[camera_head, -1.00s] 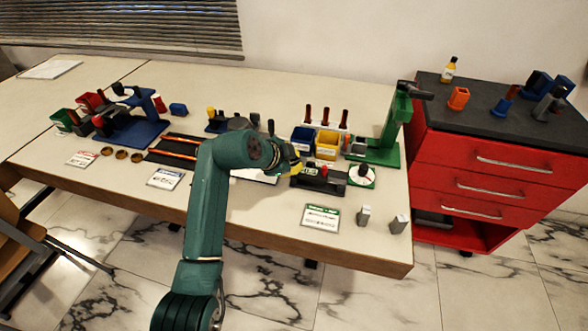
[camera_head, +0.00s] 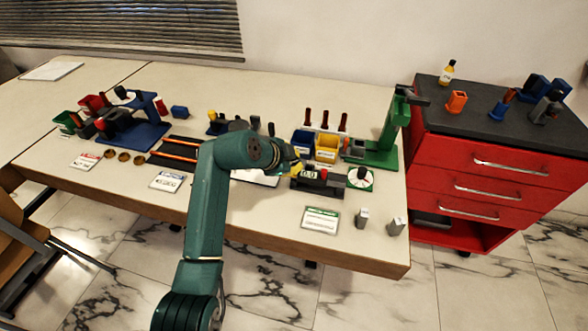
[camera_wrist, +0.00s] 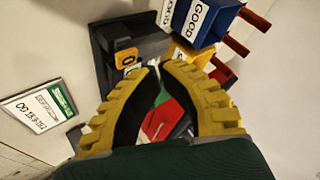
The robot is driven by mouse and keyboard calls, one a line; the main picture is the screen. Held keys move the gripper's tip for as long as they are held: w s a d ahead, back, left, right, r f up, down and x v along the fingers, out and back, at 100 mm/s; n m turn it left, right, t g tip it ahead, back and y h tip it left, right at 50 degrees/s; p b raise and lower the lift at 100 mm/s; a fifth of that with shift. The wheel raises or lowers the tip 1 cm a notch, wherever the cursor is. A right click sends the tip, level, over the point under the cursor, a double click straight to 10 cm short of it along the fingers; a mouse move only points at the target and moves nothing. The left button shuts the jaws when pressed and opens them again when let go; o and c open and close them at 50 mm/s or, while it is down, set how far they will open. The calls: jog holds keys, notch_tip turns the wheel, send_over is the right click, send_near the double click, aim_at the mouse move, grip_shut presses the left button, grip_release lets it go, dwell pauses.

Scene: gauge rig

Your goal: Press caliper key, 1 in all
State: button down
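The caliper (camera_head: 334,185) is a dark block on the table at the right, with a small display (camera_head: 310,175) that appears to read 0.0. A red key (camera_head: 323,174) stands on its top. My gripper (camera_head: 298,168) is over the left part of the caliper, close to the display. In the wrist view its yellow fingers (camera_wrist: 159,64) have their tips together or nearly so, with nothing seen held. I cannot tell whether the tips touch the key.
A white dial (camera_head: 359,179) with a black knob stands right of the caliper. Behind are a blue bin (camera_head: 303,142), a yellow bin (camera_head: 327,148) and a green stand (camera_head: 393,135).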

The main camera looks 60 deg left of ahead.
notch_tip(320, 180, up, 5)
jog(key=p, duration=0.4)
jog(key=shift+p, duration=0.4)
dwell(0.6)
